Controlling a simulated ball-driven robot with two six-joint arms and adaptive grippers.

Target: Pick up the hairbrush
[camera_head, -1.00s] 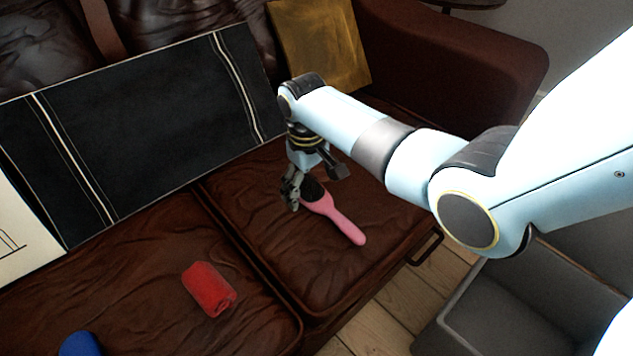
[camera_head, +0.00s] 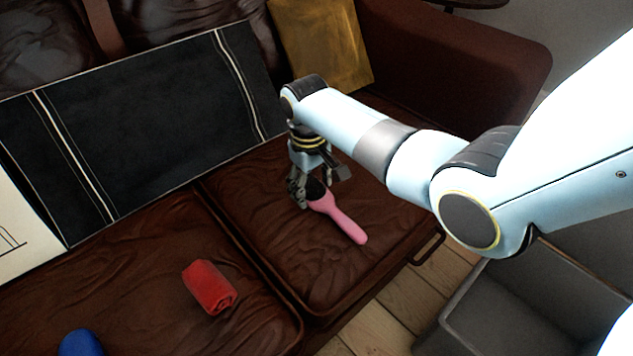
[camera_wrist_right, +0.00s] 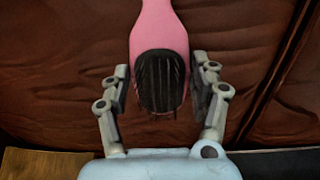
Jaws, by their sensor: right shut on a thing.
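The pink hairbrush (camera_head: 346,223) lies on the right seat cushion of the brown leather sofa, its handle pointing to the lower right. My right gripper (camera_head: 305,190) reaches down over its dark bristle head and is shut on it. In the right wrist view, the hairbrush (camera_wrist_right: 160,35) has its bristles facing the camera, and the fingers of the gripper (camera_wrist_right: 160,88) stand on both sides of the head. I see no clear gap between the brush and the cushion. My left gripper is not in view.
A red rolled cloth-like item (camera_head: 208,287) and a blue object (camera_head: 80,343) lie on the left cushion. A black striped panel (camera_head: 150,130) and a gold pillow (camera_head: 322,45) lean on the backrest. A grey open bin (camera_head: 520,300) stands on the floorboards at right.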

